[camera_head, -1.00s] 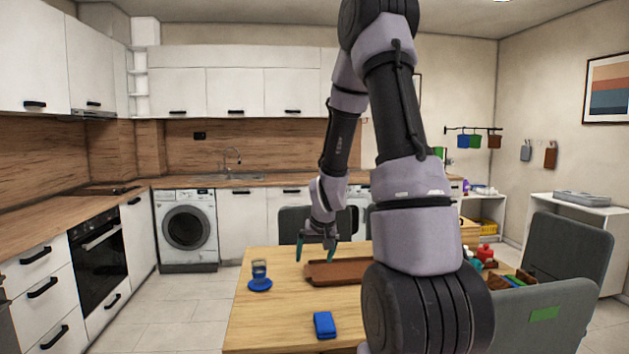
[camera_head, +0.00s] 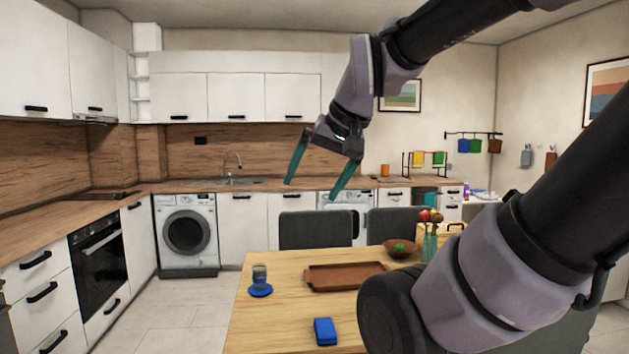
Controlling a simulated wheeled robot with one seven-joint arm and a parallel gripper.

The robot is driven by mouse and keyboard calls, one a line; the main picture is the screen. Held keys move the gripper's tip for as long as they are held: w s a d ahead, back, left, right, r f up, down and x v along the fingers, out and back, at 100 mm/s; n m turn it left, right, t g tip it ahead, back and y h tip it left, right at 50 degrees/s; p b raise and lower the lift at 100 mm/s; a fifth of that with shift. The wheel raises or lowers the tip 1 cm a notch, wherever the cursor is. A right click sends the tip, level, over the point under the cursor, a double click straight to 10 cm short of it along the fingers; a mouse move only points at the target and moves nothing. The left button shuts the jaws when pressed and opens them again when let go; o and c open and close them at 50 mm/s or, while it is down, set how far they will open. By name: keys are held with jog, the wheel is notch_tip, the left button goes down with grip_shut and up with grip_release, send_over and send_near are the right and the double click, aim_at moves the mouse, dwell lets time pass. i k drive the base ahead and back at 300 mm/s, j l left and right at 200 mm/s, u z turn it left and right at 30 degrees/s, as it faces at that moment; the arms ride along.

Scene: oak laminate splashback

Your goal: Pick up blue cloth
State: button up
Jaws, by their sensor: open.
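A small folded blue piece that looks like the blue cloth (camera_head: 325,331) lies on the wooden table (camera_head: 240,325) near its front edge. Another blue cloth-like piece (camera_head: 463,146) hangs from a dark wall rail at the right. I cannot tell from the picture alone which one is meant. My gripper (camera_head: 311,190) is raised above the far side of the table, well up from the folded piece. Its two teal fingers are wide apart, with nothing between them.
A glass (camera_head: 259,273) stands on a blue saucer (camera_head: 260,291) at the table's left. Dark chairs (camera_head: 315,231) stand behind. Bare table surrounds the folded piece.

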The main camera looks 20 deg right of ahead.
aim_at(324, 329)
jog(key=i+z, duration=0.15)
jog(key=z, duration=0.2)
jog(key=i+z, duration=0.2)
jog(key=z, duration=0.15)
jog(key=i+z, duration=0.15)
jog(key=z, duration=0.2)
